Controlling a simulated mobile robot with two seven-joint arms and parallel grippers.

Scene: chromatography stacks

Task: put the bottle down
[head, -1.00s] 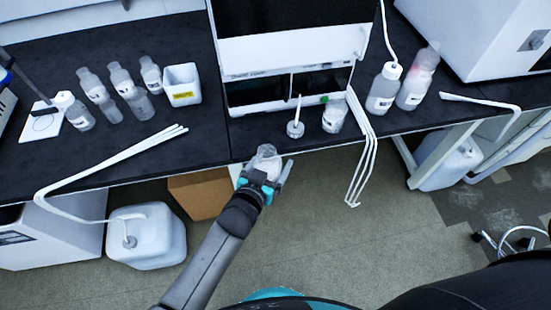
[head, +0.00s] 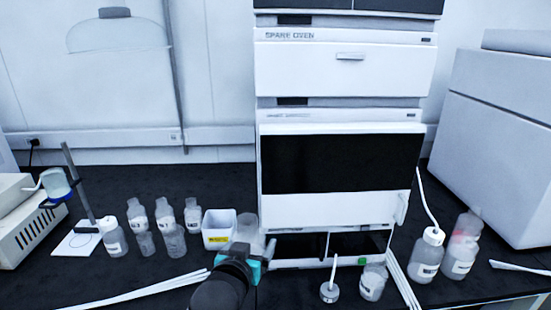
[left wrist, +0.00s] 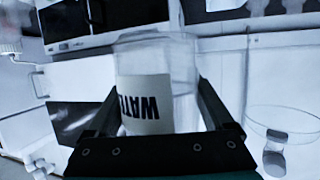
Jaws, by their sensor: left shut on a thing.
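My left gripper (head: 245,262) is shut on a clear bottle (head: 250,228). In the head view the bottle shows just beyond the gripper, in front of the stack of white instruments and beside the white tub. In the left wrist view the bottle (left wrist: 180,65) stands between the two fingers of the left gripper (left wrist: 158,115), and its white label reads "WAT..." upside down. I cannot tell whether the bottle's base touches the bench, as my gripper hides its lower part. My right gripper is not in view.
A white tub (head: 217,240) with a yellow label stands just left of the held bottle, with several clear bottles (head: 165,215) further left. White tubes (head: 150,290) lie in front. A small capped jar (head: 372,282) and two bottles (head: 426,256) stand right. The dark bench (head: 50,285) is bare at front left.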

